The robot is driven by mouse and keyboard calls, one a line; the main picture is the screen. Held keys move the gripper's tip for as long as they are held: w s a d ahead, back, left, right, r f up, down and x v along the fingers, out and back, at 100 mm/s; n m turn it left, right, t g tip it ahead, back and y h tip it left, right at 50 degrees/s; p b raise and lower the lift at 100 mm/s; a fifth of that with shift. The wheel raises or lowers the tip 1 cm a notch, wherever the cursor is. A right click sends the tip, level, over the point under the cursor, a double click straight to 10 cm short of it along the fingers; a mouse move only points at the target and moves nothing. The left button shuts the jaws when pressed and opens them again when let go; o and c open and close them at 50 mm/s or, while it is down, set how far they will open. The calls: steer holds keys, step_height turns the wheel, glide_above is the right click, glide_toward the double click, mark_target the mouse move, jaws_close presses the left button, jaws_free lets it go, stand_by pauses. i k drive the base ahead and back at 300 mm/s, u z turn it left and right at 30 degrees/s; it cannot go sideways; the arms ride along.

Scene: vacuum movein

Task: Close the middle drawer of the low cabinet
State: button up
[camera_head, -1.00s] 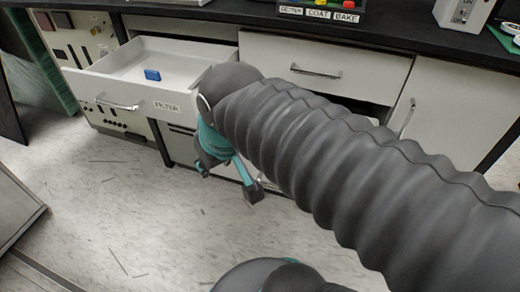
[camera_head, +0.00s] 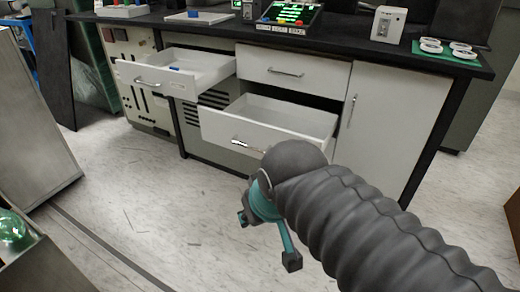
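The low cabinet (camera_head: 389,128) has white fronts under a black top. In its middle part, a lower drawer (camera_head: 230,133) is pulled out and looks empty; its bar handle (camera_head: 247,146) faces me. Above it, an upper drawer (camera_head: 292,76) sits flush or nearly so. To the left, a labelled drawer (camera_head: 150,80) is also pulled out, with a small blue object (camera_head: 174,68) inside. My gripper (camera_head: 268,240) is grey and teal, in front of and below the lower drawer's handle. Its fingers are spread, with nothing seen between them. My dark ribbed arm covers the lower right.
Lit equipment (camera_head: 290,13), a white box (camera_head: 385,24) and a green mat with white rings (camera_head: 445,49) stand on the top. A grey panel (camera_head: 40,120) and a green glossy object (camera_head: 12,228) are at left. The floor (camera_head: 160,190) before the cabinet is mostly clear.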

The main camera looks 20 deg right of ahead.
mark_target(252, 125)
steer(key=z, duration=0.55)
steer(key=i, duration=0.95)
steer(key=u, duration=0.65)
steer(key=k, duration=0.65)
steer(key=z, duration=0.7)
steer(key=i, duration=0.45)
steer(key=u, duration=0.1)
